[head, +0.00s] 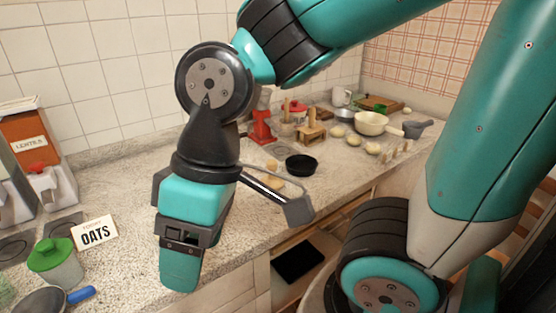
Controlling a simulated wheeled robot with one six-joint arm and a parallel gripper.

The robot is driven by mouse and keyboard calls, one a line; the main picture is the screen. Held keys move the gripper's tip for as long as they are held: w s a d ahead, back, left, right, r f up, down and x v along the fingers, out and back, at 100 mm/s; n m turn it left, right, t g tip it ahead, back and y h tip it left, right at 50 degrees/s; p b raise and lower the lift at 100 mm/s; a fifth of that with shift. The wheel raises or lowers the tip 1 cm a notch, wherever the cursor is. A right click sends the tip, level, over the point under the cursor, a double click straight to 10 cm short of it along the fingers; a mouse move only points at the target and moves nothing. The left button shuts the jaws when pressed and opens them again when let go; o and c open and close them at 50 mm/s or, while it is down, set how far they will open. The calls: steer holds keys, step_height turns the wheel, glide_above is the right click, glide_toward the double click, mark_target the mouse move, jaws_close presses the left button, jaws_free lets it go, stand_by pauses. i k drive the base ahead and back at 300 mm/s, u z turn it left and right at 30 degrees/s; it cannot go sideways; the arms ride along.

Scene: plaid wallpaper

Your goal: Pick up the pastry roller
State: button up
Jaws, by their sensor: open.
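My gripper (240,205) hangs over the counter in the left middle of the head view. It is open, with its right finger spread out to the right; the left finger is mostly hidden behind the teal gripper body. I see nothing held between the fingers. I cannot surely pick out a pastry roller in this view. It may be hidden behind my gripper or arm, or too small to tell among the things at the back. A small yellowish item (274,184) shows beyond the right finger, partly covered by it.
A speckled counter (120,195) runs along the tiled wall. A black bowl (300,165), red device (262,127), wooden stand (312,132) and cream bowl (371,122) stand farther back. An oats card (94,233), green-lidded jar (53,262) and blue-handled item (80,295) are at left.

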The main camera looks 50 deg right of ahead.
mark_target(312, 127)
steer(key=z, duration=1.45)
